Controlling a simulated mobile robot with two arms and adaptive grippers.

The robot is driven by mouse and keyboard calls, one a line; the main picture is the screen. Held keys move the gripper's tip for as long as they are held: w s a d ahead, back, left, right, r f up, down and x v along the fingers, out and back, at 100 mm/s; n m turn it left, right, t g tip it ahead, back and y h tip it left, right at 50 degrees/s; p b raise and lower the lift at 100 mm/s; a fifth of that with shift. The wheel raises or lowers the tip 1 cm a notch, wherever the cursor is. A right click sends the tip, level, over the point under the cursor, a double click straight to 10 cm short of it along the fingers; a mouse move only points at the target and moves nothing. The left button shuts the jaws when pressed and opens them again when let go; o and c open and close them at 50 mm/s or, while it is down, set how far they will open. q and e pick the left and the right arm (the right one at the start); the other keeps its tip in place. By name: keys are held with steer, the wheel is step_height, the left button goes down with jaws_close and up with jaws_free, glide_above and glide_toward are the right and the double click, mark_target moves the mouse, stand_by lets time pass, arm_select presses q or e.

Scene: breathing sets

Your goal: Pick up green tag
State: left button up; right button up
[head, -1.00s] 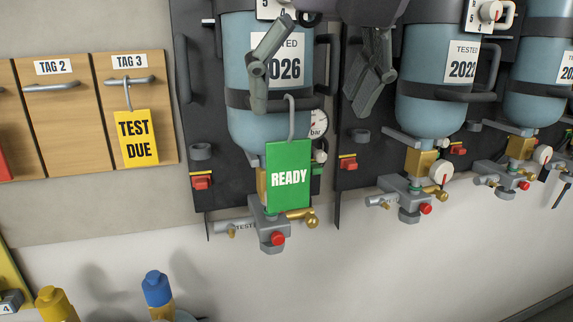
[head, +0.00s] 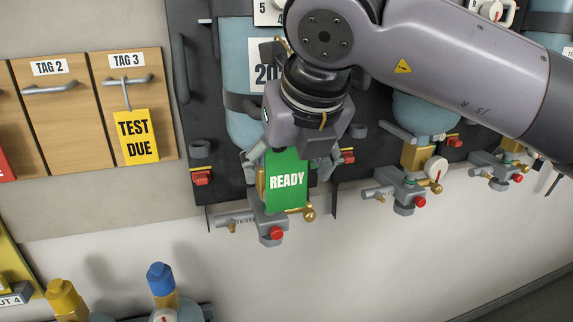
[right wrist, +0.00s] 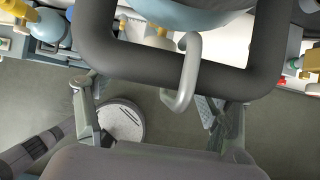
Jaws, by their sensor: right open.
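The green tag (head: 287,183), marked READY, hangs in front of the valve below the first blue cylinder. Its upper part is hidden by my right gripper (head: 287,162), whose fingers are open, one on each side of the tag's top. In the right wrist view the grey hook (right wrist: 183,80) hangs over a thick black bar (right wrist: 130,55), between my spread right gripper fingers (right wrist: 158,118). The green face does not show clearly there. My left gripper is not in view.
A yellow TEST DUE tag (head: 136,137) hangs from the TAG 3 handle at left. The grey valve block (head: 268,222) with a red knob sits just below the green tag. More cylinders stand at right, partly behind my right arm. Bottles with blue and yellow caps (head: 161,278) stand at lower left.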

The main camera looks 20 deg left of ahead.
steer(key=shift+s, duration=0.15)
steer(key=shift+c, duration=0.7)
steer(key=c, duration=0.9)
steer(key=shift+d+r, duration=0.1)
steer(key=shift+r, duration=0.1)
